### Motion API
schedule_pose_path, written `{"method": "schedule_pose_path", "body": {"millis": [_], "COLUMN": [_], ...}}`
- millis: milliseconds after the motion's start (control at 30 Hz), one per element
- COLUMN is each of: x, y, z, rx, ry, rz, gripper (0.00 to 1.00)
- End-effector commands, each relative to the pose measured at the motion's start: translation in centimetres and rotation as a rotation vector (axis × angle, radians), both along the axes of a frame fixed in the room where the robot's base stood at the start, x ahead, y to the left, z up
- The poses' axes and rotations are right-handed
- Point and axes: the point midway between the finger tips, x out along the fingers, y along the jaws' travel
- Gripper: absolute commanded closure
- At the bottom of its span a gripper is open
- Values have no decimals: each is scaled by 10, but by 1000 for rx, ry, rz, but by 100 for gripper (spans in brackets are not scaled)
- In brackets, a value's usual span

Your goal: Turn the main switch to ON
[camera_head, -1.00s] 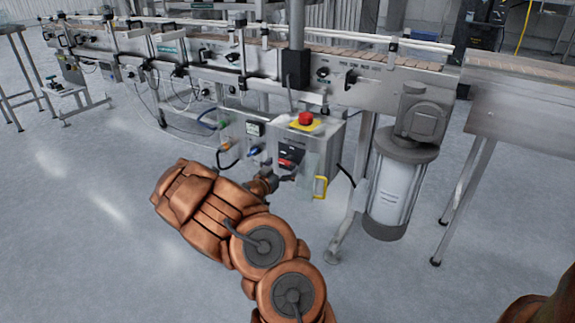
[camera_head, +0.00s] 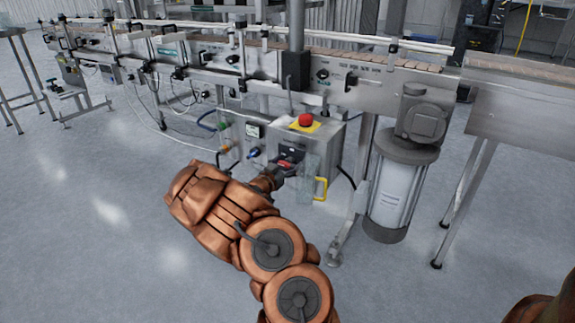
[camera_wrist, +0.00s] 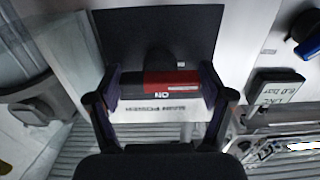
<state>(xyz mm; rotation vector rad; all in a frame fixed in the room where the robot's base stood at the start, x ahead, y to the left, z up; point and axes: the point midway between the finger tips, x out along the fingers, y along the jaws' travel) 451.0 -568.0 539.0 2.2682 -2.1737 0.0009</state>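The main switch is a red and black handle on the front of a metal control box (camera_head: 326,140). In the wrist view the red part (camera_wrist: 172,82) sits in front of a black plate (camera_wrist: 158,35). "ON" and "MAIN POWER" lettering shows upside down beside it. My gripper (camera_wrist: 160,92) is open, with one finger on the left and one on the right of the handle. The gaps look small; I cannot tell if the fingers touch it. In the head view my gripper (camera_head: 282,172) is at the box front and partly hides the switch (camera_head: 286,164).
A red emergency button (camera_head: 305,119) on a yellow plate tops the box. A yellow handle (camera_head: 320,188) is at its lower right. Blue and orange fittings and cables are to the left. The conveyor (camera_head: 345,84) runs behind.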

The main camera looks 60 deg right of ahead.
Motion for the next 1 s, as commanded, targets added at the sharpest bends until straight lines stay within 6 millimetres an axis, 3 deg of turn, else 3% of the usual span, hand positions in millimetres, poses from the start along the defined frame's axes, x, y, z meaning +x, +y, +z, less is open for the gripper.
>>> {"method": "schedule_pose_path", "body": {"millis": [33, 367, 1000], "x": [0, 0, -1], "y": [0, 0, 1], "z": [0, 0, -2], "rx": [0, 0, 10], "ry": [0, 0, -124], "rz": [0, 0, -2], "gripper": [29, 63, 63]}}
